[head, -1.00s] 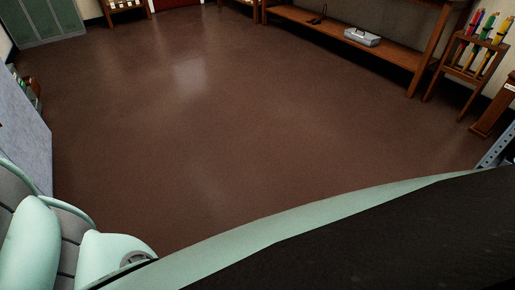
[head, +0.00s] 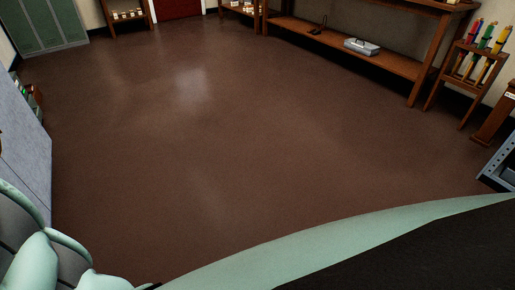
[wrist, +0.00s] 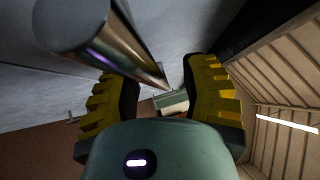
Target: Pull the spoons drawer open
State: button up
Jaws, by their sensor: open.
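My gripper (wrist: 161,84) shows in the wrist view with its two yellow-and-black fingers apart. Nothing is seen held between them. A shiny metal bar (wrist: 105,42) runs from the upper left toward the gap between the fingers, in front of a grey flat surface (wrist: 195,28). I cannot tell whether the bar is a drawer handle or whether it touches a finger. No spoons drawer can be made out in either view.
In the head view, the brown floor (head: 200,140) is wide and clear. A grey-blue panel (head: 22,150) stands at the left.

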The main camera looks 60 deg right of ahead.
grip_shut()
dwell(0.5)
